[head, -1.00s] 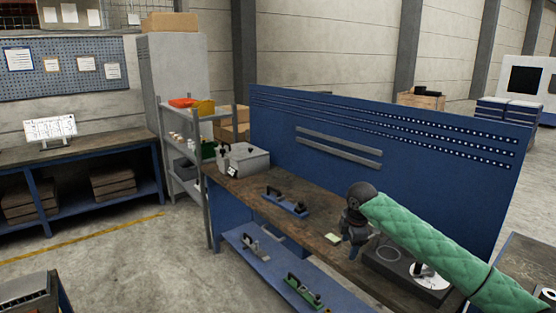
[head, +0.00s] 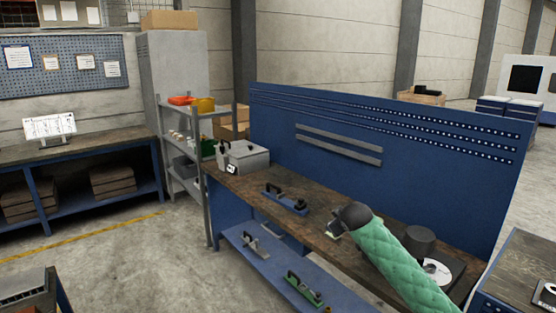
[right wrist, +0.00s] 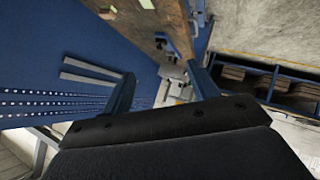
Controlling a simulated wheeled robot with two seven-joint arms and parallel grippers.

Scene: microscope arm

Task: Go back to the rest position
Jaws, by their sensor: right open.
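My right arm, in a green quilted sleeve (head: 400,265), reaches over the wooden workbench (head: 325,242) from the lower right in the head view. My right gripper (head: 333,230) is at its far end, small and partly hidden by the dark wrist. In the right wrist view, the right gripper (right wrist: 163,85) has its two fingers spread wide with nothing between them. My left gripper is not in view.
A grey box (head: 245,158) and a blue fixture with a black handle (head: 287,200) stand on the bench. A dark cylinder (head: 420,240) and a white disc (head: 437,270) are beside my sleeve. A blue panel (head: 400,150) rises behind; a lower shelf (head: 262,262) holds more fixtures.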

